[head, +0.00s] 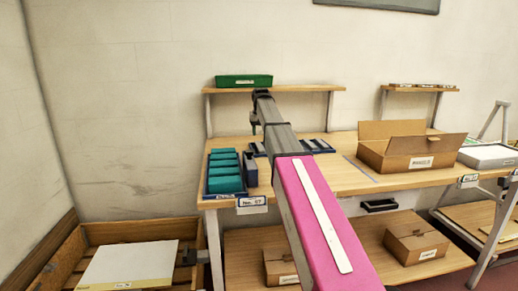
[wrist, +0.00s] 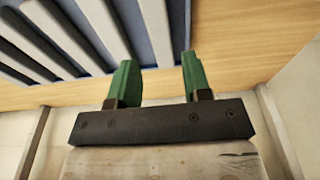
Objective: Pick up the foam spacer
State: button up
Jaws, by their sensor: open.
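No single piece is marked as the foam spacer, and I cannot tell which one it is. Pale grey bars (wrist: 98,22) lie side by side in a blue tray (wrist: 163,40) in the wrist view. In the head view, a blue tray of grey bars (head: 318,145) lies on the bench, partly behind my arm. Teal blocks (head: 224,170) sit in another blue tray (head: 207,189) at the bench's left end. My gripper (wrist: 158,68) is open, its two green fingers apart with nothing between them, beside the tray of bars. In the head view my arm hides most of it.
A green bin (head: 244,81) stands on the shelf (head: 296,89) above the bench (head: 350,176). An open cardboard box (head: 412,160) stands on the right of the bench, with another box (head: 415,243) below. A wooden crate (head: 105,236) is at the lower left.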

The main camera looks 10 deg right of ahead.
aim_at(259, 145)
jog(key=f, duration=0.2)
jog(key=w+f, duration=0.1)
jog(key=f, duration=0.5)
jog(key=shift+w, duration=0.35)
jog(key=c, duration=0.7)
